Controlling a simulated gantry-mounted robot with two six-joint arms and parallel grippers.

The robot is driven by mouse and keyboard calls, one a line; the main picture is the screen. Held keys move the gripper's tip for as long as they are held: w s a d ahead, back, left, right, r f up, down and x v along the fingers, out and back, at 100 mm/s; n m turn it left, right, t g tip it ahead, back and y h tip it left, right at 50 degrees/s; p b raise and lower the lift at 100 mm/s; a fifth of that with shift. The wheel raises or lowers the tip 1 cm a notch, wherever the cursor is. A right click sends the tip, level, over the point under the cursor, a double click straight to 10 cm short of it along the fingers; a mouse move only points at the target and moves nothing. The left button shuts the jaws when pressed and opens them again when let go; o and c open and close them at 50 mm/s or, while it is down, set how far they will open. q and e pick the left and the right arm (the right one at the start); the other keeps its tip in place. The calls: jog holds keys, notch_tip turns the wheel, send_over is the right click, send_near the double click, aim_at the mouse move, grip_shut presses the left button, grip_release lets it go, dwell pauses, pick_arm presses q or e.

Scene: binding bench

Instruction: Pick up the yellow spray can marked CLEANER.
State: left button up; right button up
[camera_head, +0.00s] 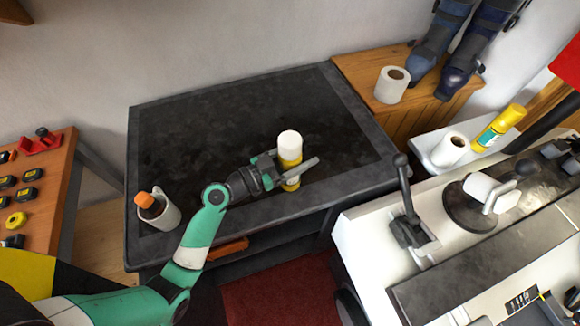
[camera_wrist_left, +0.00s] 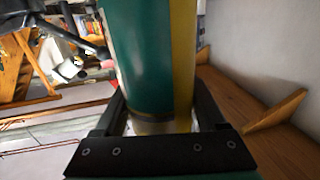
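A yellow spray can (camera_head: 290,157) with a white cap stands upright on the dark bench top, near its front edge. My left gripper (camera_head: 284,169) is around it, one finger behind and one crossing in front of its lower body. In the left wrist view, a green and yellow can (camera_wrist_left: 160,65) fills most of the gap between the fingers of the gripper (camera_wrist_left: 160,105). I cannot tell whether both fingers press on it. The lettering on the can is not readable. My right gripper is not in view.
The dark bench (camera_head: 200,122) is clear behind the can. A white cup (camera_head: 161,215) holding an orange-topped bottle stands at its left front corner. A second yellow can (camera_head: 498,128) with a green band and a paper roll (camera_head: 450,149) are on a white surface at right.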

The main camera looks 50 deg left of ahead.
pick_arm(q)
grip_shut()
dwell(0.3)
